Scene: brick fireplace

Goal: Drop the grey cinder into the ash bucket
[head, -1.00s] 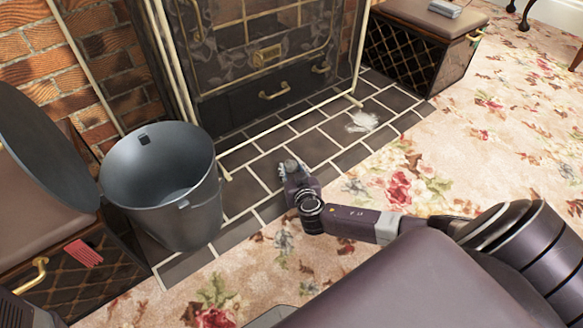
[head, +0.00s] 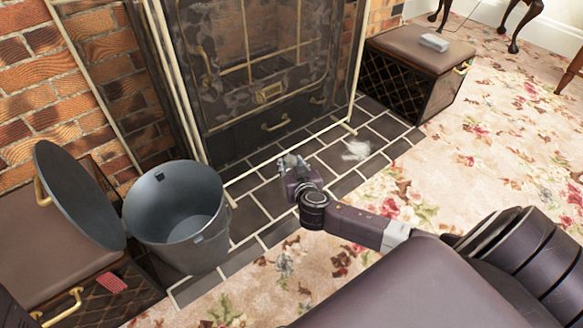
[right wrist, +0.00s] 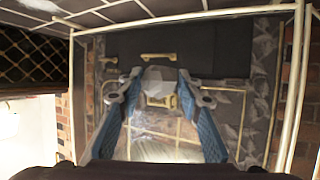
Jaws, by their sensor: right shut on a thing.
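The grey cinder (head: 290,159) is a small pale lump between the fingertips of my right gripper (head: 292,167). In the right wrist view the cinder (right wrist: 160,79) sits between the two blue-padded fingers (right wrist: 158,88), which are shut on it. The gripper is over the tiled hearth, to the right of the ash bucket and apart from it. The ash bucket (head: 172,242) is a grey metal pail, open at the top, at the hearth's left end. No contents show in its visible interior. My left gripper is not in view.
A round dark lid (head: 78,195) stands tilted left of the bucket, by a brown padded box (head: 30,238). The glazed fireplace screen (head: 270,75) rises behind the hearth. Pale ash (head: 356,150) lies on the tiles. Another padded box (head: 415,48) stands at the right.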

